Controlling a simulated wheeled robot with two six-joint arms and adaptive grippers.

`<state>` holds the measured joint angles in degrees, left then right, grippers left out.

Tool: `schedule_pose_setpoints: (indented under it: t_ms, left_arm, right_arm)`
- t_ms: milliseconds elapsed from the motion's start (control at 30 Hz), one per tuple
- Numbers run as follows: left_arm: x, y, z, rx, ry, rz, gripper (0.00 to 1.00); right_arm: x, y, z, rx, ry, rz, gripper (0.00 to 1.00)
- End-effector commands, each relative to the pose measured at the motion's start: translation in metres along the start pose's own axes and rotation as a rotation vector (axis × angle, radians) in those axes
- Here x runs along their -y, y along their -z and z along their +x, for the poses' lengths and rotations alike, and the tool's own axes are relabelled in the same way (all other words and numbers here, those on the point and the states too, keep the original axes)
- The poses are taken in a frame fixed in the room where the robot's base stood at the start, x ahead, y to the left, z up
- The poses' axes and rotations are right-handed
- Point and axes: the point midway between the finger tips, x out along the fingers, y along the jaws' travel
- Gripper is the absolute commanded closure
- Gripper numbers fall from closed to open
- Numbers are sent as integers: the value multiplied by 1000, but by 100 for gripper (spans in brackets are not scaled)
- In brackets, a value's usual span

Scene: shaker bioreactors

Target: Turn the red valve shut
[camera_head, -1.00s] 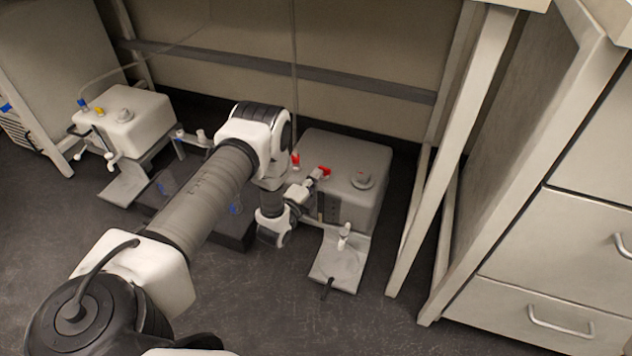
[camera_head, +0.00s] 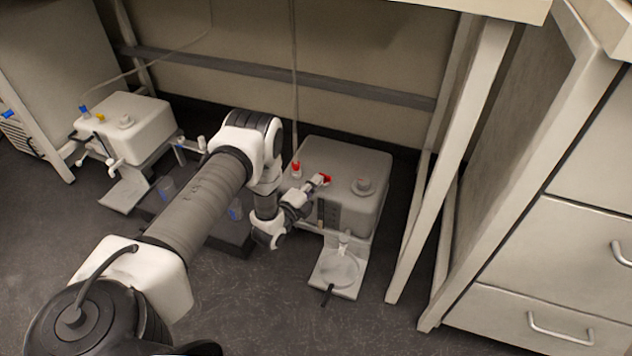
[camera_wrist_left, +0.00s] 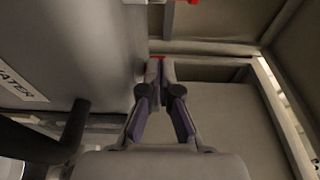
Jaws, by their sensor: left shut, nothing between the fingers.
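The red valve (camera_head: 326,180) is a small red part at the front top edge of a grey tank (camera_head: 350,165). My left gripper (camera_head: 319,183) reaches it from the left, with its tips right at the red part; whether they touch it is unclear. In the left wrist view, the left gripper (camera_wrist_left: 160,68) has its fingers together, and a sliver of red (camera_wrist_left: 157,58) shows just beyond the tips. The fingers hide most of that red part, so its handle angle cannot be read. My right gripper is in neither view.
A second red fitting (camera_head: 296,169) with a tube stands on the grey tank, left of the valve. A white tank (camera_head: 140,130) with blue and yellow fittings stands at left. A table leg (camera_head: 450,160) and drawers (camera_head: 540,270) bound the right side.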

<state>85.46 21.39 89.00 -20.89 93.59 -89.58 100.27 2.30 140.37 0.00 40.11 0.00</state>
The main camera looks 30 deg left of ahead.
Motion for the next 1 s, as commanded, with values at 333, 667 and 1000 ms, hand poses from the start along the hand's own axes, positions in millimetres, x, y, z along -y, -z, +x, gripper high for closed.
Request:
schedule_pose_setpoints:
  t_ms: [333,667,1000]
  left_arm:
    - [1,-2,1,-60,1,1,100]
    - [2,-5,2,-141,1,1,100]
    - [2,-11,5,-183,0,2,100]
  right_arm:
    - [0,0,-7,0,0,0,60]
    - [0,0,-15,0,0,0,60]
    - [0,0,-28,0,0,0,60]
